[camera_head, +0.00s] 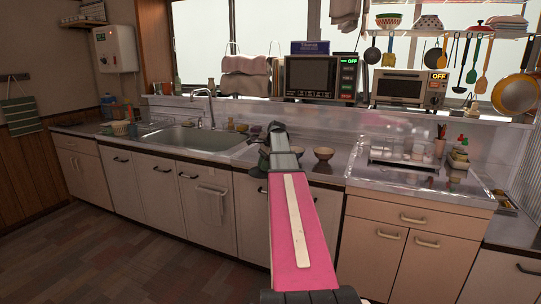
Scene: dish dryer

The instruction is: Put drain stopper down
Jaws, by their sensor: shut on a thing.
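My arm reaches forward from the bottom of the head view over the counter. My gripper (275,129) is a small dark shape at its far end, at the counter's back half, right of the sink (188,138). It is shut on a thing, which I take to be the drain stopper. The stopper's outline is too small and too much hidden by my arm and gripper to make out. I cannot tell whether it touches the counter (340,163).
A brown bowl (324,153) stands on the counter just right of my arm. A faucet (205,105) rises behind the sink. A clear rack of glasses (402,153) stands farther right. A microwave (320,78) and a toaster oven (408,88) sit on the raised back shelf.

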